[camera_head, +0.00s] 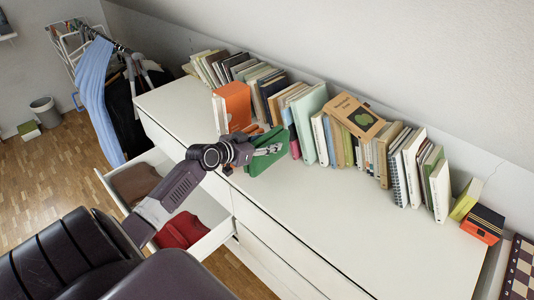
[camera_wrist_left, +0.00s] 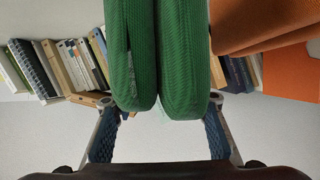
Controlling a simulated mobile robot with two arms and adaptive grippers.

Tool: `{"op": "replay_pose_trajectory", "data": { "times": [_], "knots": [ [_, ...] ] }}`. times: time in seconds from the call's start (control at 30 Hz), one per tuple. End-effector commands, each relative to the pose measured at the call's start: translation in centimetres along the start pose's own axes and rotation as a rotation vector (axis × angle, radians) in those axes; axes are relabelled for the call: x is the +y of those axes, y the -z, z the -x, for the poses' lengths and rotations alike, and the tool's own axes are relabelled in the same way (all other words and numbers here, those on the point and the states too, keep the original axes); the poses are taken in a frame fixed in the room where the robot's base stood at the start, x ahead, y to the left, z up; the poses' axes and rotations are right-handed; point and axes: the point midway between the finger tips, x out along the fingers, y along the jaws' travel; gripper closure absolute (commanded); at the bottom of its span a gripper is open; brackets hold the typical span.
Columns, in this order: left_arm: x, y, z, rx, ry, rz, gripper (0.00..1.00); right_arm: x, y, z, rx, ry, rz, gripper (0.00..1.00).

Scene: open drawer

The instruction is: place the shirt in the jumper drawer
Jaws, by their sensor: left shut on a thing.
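A green folded knit shirt (camera_head: 265,162) is in my left gripper (camera_head: 268,150), above the white dresser top in front of the books. In the left wrist view the green shirt (camera_wrist_left: 158,60) hangs between the two fingers of the left gripper (camera_wrist_left: 160,122). The open drawer (camera_head: 212,243) juts out at the left end of the dresser, left of and below the gripper. It holds brown folded clothes (camera_head: 135,183) and red folded clothes (camera_head: 182,230). My left arm crosses over the drawer and hides part of its inside. My right gripper is not in view.
The white dresser top (camera_head: 370,225) is clear in front of a row of books (camera_head: 312,125). Clothes hang on a rack (camera_head: 95,85) at the left. A black and orange box (camera_head: 482,223) is at the right end.

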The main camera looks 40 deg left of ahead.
Motion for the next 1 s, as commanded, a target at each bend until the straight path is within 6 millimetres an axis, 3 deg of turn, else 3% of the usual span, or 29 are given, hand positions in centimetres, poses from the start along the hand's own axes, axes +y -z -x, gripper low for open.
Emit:
{"op": "replay_pose_trajectory", "data": {
  "times": [0.4, 0.87, 0.9, 1.0],
  "knots": [
    [0.0, -4.5, -1.9, 0.002, 0.000, 0.002, 0.86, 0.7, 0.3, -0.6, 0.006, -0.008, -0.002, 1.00],
    [0.0, -5.2, -2.2, 0.002, 0.000, -0.002, 0.86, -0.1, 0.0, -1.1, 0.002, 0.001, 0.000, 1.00],
    [0.0, -5.1, -2.1, 0.001, -0.001, -0.001, 0.54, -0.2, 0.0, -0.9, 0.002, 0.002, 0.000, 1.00],
    [0.0, -5.1, -2.1, 0.001, -0.001, -0.001, 0.43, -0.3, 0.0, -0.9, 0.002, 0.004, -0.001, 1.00]
  ]
}}
